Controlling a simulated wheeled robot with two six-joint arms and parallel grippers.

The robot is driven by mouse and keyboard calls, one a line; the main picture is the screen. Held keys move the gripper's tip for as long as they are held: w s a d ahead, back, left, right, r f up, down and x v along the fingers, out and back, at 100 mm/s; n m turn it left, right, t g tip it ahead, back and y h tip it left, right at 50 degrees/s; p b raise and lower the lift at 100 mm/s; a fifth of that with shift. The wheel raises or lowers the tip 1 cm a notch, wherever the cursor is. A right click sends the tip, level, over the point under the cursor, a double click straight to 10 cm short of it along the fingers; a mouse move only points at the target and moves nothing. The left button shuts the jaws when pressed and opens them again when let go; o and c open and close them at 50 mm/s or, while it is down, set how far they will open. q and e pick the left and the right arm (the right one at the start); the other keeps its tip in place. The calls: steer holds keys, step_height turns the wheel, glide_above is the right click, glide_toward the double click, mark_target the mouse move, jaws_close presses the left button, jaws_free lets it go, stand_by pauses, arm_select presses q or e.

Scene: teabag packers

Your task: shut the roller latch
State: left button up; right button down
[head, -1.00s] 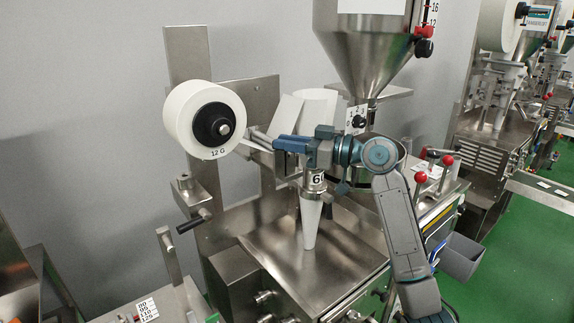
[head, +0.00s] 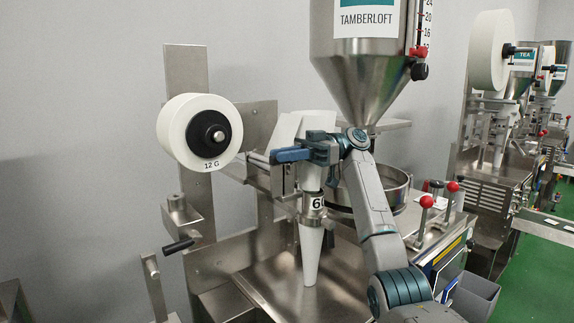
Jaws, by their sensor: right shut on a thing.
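My right gripper (head: 291,155) is at the paper-forming tube of the front machine, its blue fingers pointing left. It is shut on a small part there, apparently the roller latch, which the fingers and gripper body mostly hide. I cannot tell the latch's exact angle. The white forming tube (head: 310,250) hangs below the gripper, with a metal collar (head: 313,203) marked 6 around it. The white paper roll (head: 185,128) labelled 12 G is on its spindle to the left. My left gripper is not in view.
A steel hopper (head: 365,75) stands above and behind the gripper. A black-handled lever (head: 178,245) sticks out at lower left. Red-knobbed levers (head: 427,201) and a round steel bowl (head: 375,183) are to the right. More machines stand at far right.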

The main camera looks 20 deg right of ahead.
steer(key=shift+w+n+g+h+b, duration=0.15)
steer(key=shift+n+g+h+b, duration=0.15)
steer(key=shift+n+g+b, duration=0.6)
steer(key=shift+g, duration=0.3)
steer(key=c, duration=1.4)
jaws_free()
steer(key=shift+o, duration=0.2)
steer(key=shift+a, duration=0.1)
